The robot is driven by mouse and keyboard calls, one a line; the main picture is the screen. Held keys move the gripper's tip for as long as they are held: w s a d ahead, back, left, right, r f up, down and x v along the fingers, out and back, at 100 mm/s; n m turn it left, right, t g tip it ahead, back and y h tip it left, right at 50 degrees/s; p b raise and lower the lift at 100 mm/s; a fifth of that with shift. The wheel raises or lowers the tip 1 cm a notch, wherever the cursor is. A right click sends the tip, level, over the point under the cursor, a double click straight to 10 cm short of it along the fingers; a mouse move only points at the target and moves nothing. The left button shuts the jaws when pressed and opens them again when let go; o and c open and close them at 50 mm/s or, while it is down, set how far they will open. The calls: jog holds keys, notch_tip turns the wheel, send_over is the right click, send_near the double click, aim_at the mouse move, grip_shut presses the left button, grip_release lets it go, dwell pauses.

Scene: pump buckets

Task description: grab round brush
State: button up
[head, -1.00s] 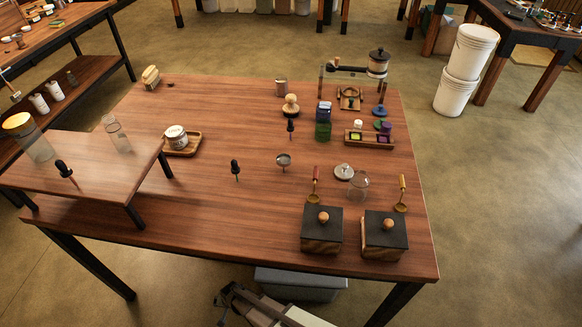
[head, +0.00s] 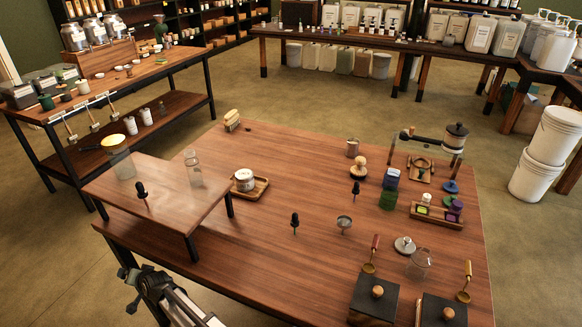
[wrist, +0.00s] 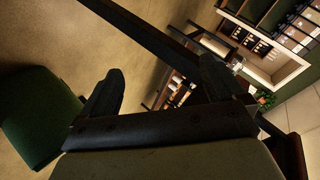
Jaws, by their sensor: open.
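A small round brush with a pale wooden knob (head: 360,163) stands on the wooden table, right of its middle, in the head view. It is not in the wrist view. My gripper (head: 129,276) is at the lower left of the head view, by the table's front edge and far from the brush. In the wrist view, the two dark fingers of my gripper (wrist: 160,86) are spread apart with nothing between them.
A raised wooden shelf (head: 160,205) stands on the table's left end with glass jars. Two black-lidded boxes (head: 372,303) are at front right. The table's centre is mostly clear.

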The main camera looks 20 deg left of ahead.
jog(key=s+a+r+g+y, duration=0.1)
jog(key=a+r, duration=0.4)
jog(key=r, duration=0.8)
jog(key=s+a+r+y, duration=0.2)
jog(key=a+r, duration=0.2)
jog(key=r, duration=1)
jog(key=w+d+r+m+g+h, duration=0.2)
jog(key=w+d+r+h, duration=0.1)
jog(key=w+d+r, duration=0.7)
jog(key=w+d+r+m+g+h, duration=0.25)
jog(key=w+d+r, duration=0.35)
jog(key=w+r, duration=0.45)
jog(key=w+d+r+m+t+h, duration=0.1)
jog(key=w+d+m+h, duration=0.15)
jog(key=w+d, duration=0.3)
jog(key=m+t+h, duration=0.3)
jog(key=m+h, duration=0.2)
jog(key=m, duration=1.1)
send_near(361, 158)
jog(key=shift+g, duration=0.25)
jog(key=f, duration=0.8)
jog(key=a+f, duration=0.1)
jog(key=f, duration=0.4)
jog(key=shift+w, duration=0.15)
